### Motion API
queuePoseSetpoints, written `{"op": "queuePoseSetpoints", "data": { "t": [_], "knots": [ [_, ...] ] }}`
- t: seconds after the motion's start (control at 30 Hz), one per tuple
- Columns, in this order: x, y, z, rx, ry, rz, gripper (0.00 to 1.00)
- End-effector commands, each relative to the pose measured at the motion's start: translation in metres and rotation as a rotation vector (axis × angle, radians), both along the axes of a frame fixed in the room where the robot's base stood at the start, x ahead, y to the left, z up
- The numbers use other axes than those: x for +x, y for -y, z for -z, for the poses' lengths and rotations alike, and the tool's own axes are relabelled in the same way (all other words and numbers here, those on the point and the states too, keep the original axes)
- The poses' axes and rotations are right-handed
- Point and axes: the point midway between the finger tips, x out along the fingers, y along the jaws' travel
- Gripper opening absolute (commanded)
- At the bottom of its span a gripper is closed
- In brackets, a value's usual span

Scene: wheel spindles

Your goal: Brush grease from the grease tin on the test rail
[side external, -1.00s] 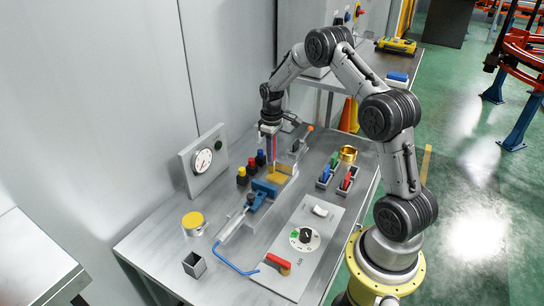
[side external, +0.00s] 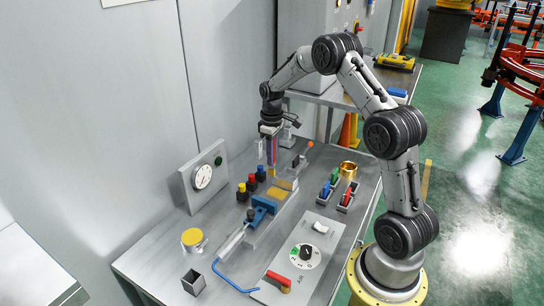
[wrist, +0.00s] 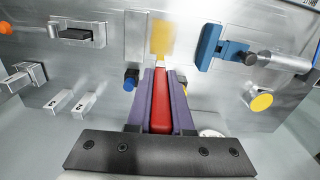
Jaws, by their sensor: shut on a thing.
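My gripper (side external: 269,145) is shut on a brush with a red handle (wrist: 160,105), pointing down between the purple fingers. A small yellow tip (side external: 273,172) shows below the fingers in the side view. The grey test rail (side external: 250,240) lies on the bench with a yellow grease patch (side external: 285,185) on its far part. That patch seems to show as a yellow square (wrist: 161,38) in the wrist view. Whether the brush touches the rail is unclear. The grease tin (side external: 192,238), round with a yellow top, stands at the front left, well away from my gripper.
A blue clamp (side external: 262,208) sits on the rail. A gauge panel (side external: 203,177), an open square box (side external: 194,282), a dial panel (side external: 303,255) and a brass ring (side external: 348,168) stand around.

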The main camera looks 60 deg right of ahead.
Motion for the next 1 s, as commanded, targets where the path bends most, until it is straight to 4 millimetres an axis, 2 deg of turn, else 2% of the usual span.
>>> {"op": "queuePoseSetpoints", "data": {
  "t": [0.2, 0.37, 0.57, 1.0],
  "knots": [
    [-0.013, -0.027, -0.001, 0.0, 0.0, -0.003, 0.0],
    [-0.022, -0.04, 0.0, 0.0, 0.001, -0.001, 0.0],
    [-0.023, -0.042, 0.013, 0.001, -0.001, 0.0, 0.0],
    [-0.023, -0.041, 0.054, 0.001, -0.001, 0.0, 0.0]
  ]
}}
